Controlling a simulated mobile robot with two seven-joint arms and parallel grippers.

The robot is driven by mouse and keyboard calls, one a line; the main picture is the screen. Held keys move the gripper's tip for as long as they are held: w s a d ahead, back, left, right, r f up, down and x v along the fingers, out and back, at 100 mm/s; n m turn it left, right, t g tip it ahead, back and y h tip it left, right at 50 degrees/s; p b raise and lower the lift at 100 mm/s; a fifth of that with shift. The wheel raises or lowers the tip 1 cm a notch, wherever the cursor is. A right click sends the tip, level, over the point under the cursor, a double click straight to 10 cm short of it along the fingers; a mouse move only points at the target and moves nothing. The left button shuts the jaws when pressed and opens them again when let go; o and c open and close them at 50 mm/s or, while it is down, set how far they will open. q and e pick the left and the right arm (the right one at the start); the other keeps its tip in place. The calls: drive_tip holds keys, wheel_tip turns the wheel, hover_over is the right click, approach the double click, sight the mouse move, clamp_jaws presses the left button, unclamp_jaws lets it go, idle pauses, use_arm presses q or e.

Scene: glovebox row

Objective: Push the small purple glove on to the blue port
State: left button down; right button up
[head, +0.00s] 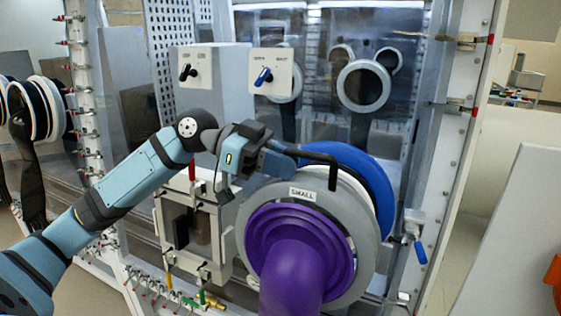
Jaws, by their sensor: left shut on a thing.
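The small purple glove (292,262) hangs toward me from a wide grey ring (352,232) with a white "SMALL" label on its upper rim. A black bar handle (330,166) stands out from the top of this ring. My left gripper (292,153) is shut on the handle's left end, above the ring. The blue port (372,178) is a thick blue ring right behind the grey ring; its upper and right parts show and the rest is hidden. The grey ring sits in front of it, a little to the left and lower. I cannot tell whether they touch. My right gripper is not in view.
Two switch panels (272,72) stand above the left arm. A small box with a window (190,228) is left of the glove. A blue-handled valve (419,250) is close on the right. Behind is the glovebox window with a round port (363,86).

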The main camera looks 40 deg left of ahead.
use_arm(q)
drive_tip(key=shift+w+a+p, duration=0.25)
drive_tip(key=shift+w+p, duration=0.1)
drive_tip(key=shift+w, duration=0.7)
drive_tip(key=shift+w+a+f, duration=0.15)
drive_tip(key=shift+w+a, duration=0.05)
drive_tip(key=shift+w, duration=0.55)
drive_tip(key=shift+w+a+f, duration=0.1)
drive_tip(key=shift+w+a, duration=0.05)
drive_tip(key=shift+w, duration=0.55)
drive_tip(key=shift+w+a+p, duration=0.1)
drive_tip(key=shift+w+p, duration=0.25)
drive_tip(key=shift+w, duration=0.25)
drive_tip(key=shift+w+a+f, duration=0.1)
drive_tip(key=shift+w+a, duration=0.1)
drive_tip(key=shift+w, duration=0.55)
drive_tip(key=shift+w+a+f, duration=0.15)
drive_tip(key=shift+w, duration=0.6)
drive_tip(key=shift+w+a+f, duration=0.1)
drive_tip(key=shift+w+a, duration=0.1)
drive_tip(key=shift+w, duration=0.55)
drive_tip(key=shift+w+r, duration=0.15)
drive_tip(key=shift+w, duration=0.3)
idle(0.4)
drive_tip(key=shift+w+a, duration=0.15)
drive_tip(key=shift+w, duration=0.35)
idle(1.3)
